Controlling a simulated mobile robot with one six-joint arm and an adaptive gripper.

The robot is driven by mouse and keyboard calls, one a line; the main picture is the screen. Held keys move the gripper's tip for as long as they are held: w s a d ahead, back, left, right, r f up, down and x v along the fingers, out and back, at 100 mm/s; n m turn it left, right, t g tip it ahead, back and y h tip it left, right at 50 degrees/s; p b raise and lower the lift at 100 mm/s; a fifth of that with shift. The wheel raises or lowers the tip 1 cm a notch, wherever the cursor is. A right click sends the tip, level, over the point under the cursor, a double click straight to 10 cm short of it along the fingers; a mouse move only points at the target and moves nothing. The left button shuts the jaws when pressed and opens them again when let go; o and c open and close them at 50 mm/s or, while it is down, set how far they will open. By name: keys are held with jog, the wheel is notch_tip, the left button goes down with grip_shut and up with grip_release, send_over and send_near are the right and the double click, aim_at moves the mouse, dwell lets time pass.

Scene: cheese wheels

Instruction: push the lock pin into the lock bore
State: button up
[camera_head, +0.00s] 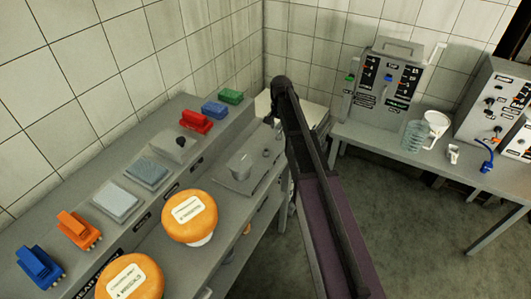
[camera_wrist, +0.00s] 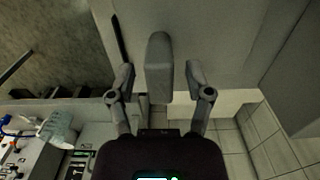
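In the wrist view my gripper (camera_wrist: 160,76) has its two fingers spread wide. A grey rounded block-like piece (camera_wrist: 159,62) shows between them, with a visible gap on either side. I cannot tell whether this piece is the lock pin or how far it is from the fingers. In the head view my dark arm reaches to the back corner of the left bench, and the fingers are mostly hidden there. A grey plate (camera_head: 225,182) on the bench carries a grey block (camera_head: 240,165) and a small knob (camera_head: 266,153). No lock bore can be made out.
Orange labelled cheese wheels (camera_head: 190,216) sit at the front of the left bench (camera_head: 166,243). Blue (camera_head: 39,268), orange (camera_head: 78,230), red (camera_head: 195,121) and green (camera_head: 231,96) pieces line its back. The right bench (camera_head: 375,140) holds panels, a clear jug (camera_head: 414,136) and a white mug (camera_head: 436,125). Open floor lies between.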

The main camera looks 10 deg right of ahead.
aim_at(279, 125)
grip_shut()
jog(key=shift+r+p, duration=2.9)
dwell(0.4)
jog(key=shift+r+p, duration=1.35)
jog(key=shift+p, duration=0.05)
jog(key=shift+s, duration=0.1)
jog(key=s+a+r+p, duration=0.1)
jog(key=s+a, duration=0.5)
jog(key=s, duration=0.2)
jog(key=shift+s+a+r, duration=0.25)
jog(key=shift+s, duration=0.15)
